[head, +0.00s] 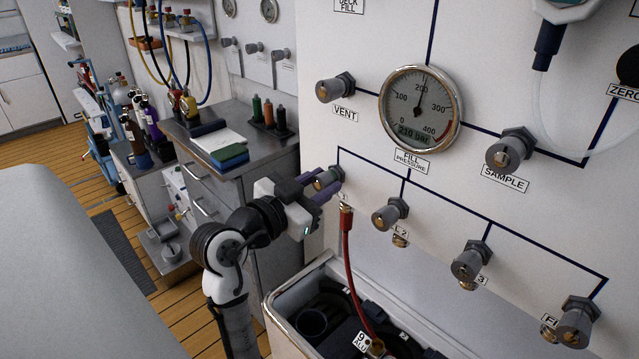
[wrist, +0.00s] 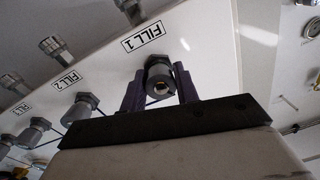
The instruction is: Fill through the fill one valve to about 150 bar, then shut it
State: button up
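The fill one valve (wrist: 158,82) is a grey knob on the white panel, next to its FILL 1 label (wrist: 143,37) in the wrist view. My gripper (head: 322,184) is at this valve, with one purple finger on each side of the knob. The fingers appear to touch the knob in the wrist view, so it looks shut on it. In the head view the fingers hide part of the knob. The fill pressure gauge (head: 420,108) has its needle slightly past 200, and its display reads 210 bar. A red hose (head: 349,260) hangs from the fitting below the valve.
Other panel knobs are near: fill two (head: 388,214), fill three (head: 468,262), vent (head: 334,89) and sample (head: 508,152). An open white-walled bin (head: 292,337) with dark cylinders stands below. A grey cabinet (head: 250,185) with bottles is left of the panel.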

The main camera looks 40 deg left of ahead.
jog(key=c, duration=0.4)
jog(key=shift+n, duration=0.8)
jog(key=shift+c, duration=0.2)
jog(key=o, duration=1)
jog(key=shift+c, duration=0.2)
jog(key=shift+s+b, duration=0.1)
jog(key=shift+b, duration=0.2)
jog(key=s+b, duration=0.3)
jog(key=s, duration=1)
jog(key=shift+s+a, duration=0.2)
jog(key=shift+s, duration=0.1)
jog(key=shift+r, duration=0.1)
